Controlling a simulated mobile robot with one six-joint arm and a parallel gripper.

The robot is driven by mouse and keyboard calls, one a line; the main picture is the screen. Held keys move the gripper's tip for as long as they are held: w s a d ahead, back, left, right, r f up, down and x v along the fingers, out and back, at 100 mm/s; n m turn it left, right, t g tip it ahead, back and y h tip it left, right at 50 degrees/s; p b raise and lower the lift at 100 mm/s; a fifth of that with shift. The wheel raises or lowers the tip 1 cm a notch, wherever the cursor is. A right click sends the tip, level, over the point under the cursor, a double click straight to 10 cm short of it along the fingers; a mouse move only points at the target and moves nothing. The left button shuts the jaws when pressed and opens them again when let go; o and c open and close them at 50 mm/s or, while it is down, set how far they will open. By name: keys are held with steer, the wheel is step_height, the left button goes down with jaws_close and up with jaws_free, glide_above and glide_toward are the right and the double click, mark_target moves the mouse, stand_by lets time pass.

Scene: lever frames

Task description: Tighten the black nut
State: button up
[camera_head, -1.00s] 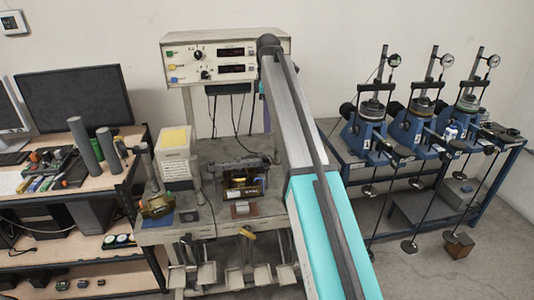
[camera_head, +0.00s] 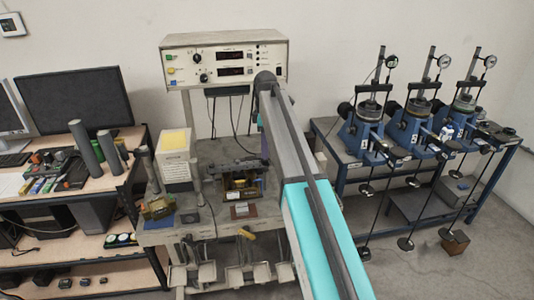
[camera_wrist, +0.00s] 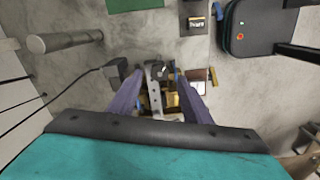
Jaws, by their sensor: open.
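My gripper (camera_wrist: 159,72) shows in the wrist view as two purple fingers, spread apart with nothing seen held between them. A metal and brass apparatus (camera_wrist: 154,98) lies beyond and between the fingers. In the head view the dark-framed apparatus (camera_head: 242,180) with brass parts stands on the grey bench, just left of my arm. My arm hides most of the gripper there. I cannot make out the black nut for certain in either view; it is too small or hidden.
A control box (camera_head: 225,60) with displays stands above the bench (camera_head: 160,236). A white and yellow box (camera_head: 175,158) and upright posts stand left of the apparatus. Blue test devices (camera_head: 410,130) stand on a table at the right. A grey post (camera_wrist: 65,41) shows in the wrist view.

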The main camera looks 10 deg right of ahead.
mark_target(265, 161)
steer(key=shift+f+p, duration=0.7)
steer(key=shift+f, duration=1.4)
steer(key=c, duration=1)
steer(key=shift+d, duration=0.25)
steer(key=shift+c, duration=0.2)
steer(key=shift+a, duration=0.15)
